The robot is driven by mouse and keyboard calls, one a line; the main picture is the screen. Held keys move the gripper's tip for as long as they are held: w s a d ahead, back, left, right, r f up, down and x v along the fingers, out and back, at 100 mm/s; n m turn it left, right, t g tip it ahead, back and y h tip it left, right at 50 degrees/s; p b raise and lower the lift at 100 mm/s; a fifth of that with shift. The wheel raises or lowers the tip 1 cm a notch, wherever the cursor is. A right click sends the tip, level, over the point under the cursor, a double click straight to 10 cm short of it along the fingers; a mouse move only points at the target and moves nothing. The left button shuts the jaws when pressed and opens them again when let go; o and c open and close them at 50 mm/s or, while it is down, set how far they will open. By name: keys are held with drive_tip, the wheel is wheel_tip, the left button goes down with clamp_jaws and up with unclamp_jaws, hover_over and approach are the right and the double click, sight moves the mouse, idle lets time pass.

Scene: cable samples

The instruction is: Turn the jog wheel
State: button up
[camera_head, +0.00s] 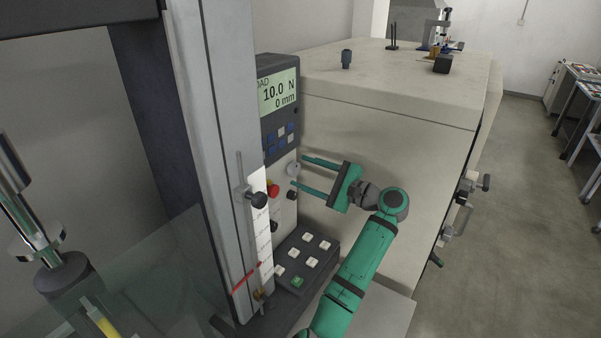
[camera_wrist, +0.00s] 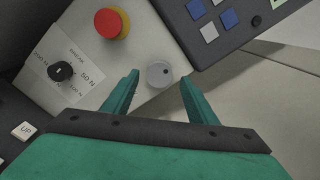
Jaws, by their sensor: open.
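The jog wheel is a small light-grey round knob with a dark dot near its rim. In the wrist view the jog wheel (camera_wrist: 159,74) sits on the pale panel, between and just beyond my fingertips. In the head view the jog wheel (camera_head: 294,170) shows on the side control panel, left of my fingers. My green gripper (camera_head: 298,172) is open, its two fingers pointing left at the panel. In the wrist view my gripper (camera_wrist: 159,80) has one finger on each side of the wheel, with a gap on both sides. I cannot tell how far the tips are from the panel.
A red emergency button (camera_wrist: 112,23) and a black selector knob (camera_wrist: 62,71) are close to the wheel. A keypad (camera_wrist: 215,20) is at upper right. A display (camera_head: 278,91) reads 10.0 N and 0 mm. A button box (camera_head: 304,252) juts out below. A large beige cabinet (camera_head: 400,95) stands behind.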

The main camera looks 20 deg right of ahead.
drive_tip(key=shift+x, duration=1)
